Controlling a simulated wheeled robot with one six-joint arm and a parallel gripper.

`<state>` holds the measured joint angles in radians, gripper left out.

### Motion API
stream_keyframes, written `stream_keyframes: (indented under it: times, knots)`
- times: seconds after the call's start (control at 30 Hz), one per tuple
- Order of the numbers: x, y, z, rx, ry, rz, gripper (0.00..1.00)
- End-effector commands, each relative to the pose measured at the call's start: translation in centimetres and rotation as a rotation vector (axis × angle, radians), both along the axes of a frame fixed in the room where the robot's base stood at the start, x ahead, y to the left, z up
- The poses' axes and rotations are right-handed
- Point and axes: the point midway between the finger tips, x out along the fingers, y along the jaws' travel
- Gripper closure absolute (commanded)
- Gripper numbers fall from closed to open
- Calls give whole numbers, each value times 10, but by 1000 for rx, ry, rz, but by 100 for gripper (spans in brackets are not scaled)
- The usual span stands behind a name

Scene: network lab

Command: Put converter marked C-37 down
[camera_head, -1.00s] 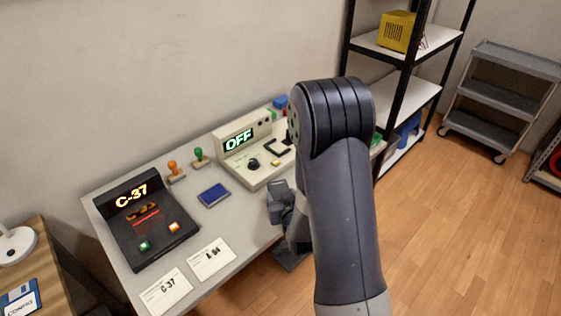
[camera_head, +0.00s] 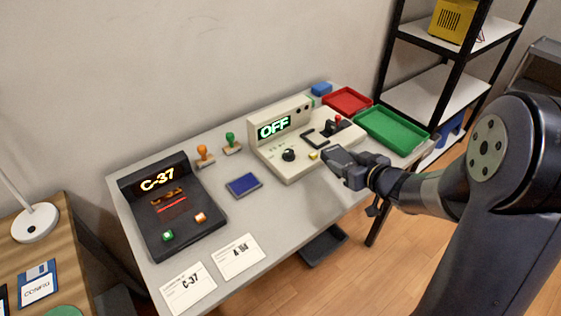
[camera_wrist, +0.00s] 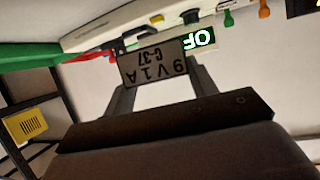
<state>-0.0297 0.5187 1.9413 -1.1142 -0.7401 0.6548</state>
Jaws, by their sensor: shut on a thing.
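The converter (camera_wrist: 154,66) is a small grey block marked "9V1A C-37", its label upside down in the wrist view. My gripper (camera_wrist: 163,82) is shut on it, one finger at each side. In the head view my gripper (camera_head: 343,163) is at the front right edge of the beige tester (camera_head: 301,140), whose display reads OFF. I cannot tell the converter apart from the fingers there, nor whether it touches anything. A dark console (camera_head: 176,207) with a lit C-37 display stands at the table's left.
A green tray (camera_head: 391,130) and a red tray (camera_head: 347,101) lie at the table's right end. Cards marked C-37 (camera_head: 188,288) and A-something (camera_head: 238,256) lie at the front. A blue pad (camera_head: 243,185) and two stamps lie between console and tester. Bare grey tabletop shows before the tester.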

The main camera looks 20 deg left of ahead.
Motion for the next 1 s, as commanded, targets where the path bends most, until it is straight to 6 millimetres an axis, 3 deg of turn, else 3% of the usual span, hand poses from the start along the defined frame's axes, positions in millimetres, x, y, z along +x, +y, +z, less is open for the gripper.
stream_keyframes:
  times: [0.27, 0.53, 0.77, 1.0]
  knots:
    - [-8, 13, 3, 0, 0, 147, 76]
    - [-10, 15, -44, 2, 6, 163, 76]
    - [-9, 14, -62, 0, 1, 161, 76]
    - [-10, 14, -94, 1, 2, 162, 76]
